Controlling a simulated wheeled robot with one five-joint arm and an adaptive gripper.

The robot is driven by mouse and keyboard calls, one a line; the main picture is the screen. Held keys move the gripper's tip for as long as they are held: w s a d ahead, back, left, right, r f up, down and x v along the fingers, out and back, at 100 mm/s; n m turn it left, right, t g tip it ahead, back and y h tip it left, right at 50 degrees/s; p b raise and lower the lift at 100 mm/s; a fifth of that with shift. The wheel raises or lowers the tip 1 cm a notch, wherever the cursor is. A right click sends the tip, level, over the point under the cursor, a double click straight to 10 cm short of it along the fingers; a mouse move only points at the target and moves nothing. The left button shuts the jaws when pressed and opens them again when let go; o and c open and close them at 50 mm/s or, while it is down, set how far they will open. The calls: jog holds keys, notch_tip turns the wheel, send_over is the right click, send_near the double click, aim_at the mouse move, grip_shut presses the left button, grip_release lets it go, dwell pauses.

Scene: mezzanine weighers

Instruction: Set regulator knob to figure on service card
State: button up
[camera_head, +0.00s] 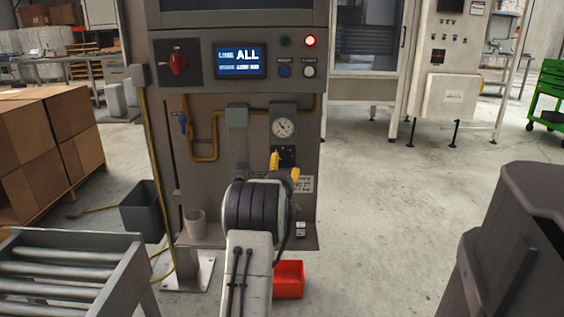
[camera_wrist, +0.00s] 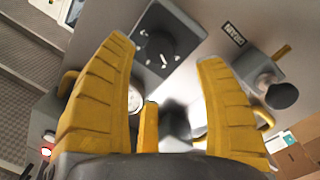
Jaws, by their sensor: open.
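In the head view the dark plate (camera_head: 286,152) sits below a round gauge (camera_head: 284,127), partly hidden by my gripper.
A yellow pipe (camera_head: 204,158) runs left of the gauge. A red bin (camera_head: 289,280) is on the floor. A grey cup (camera_head: 195,223) stands on the ledge.

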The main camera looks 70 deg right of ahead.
aim_at(283, 160)
jog(key=shift+f+b+x, duration=0.25)
jog(key=shift+b+x, duration=0.95)
jog(key=shift+r+x, duration=0.2)
jog(key=shift+x, duration=2.1)
jog(key=shift+c, duration=0.2)
jog(key=c, duration=1.2)
jog(key=shift+o, duration=0.2)
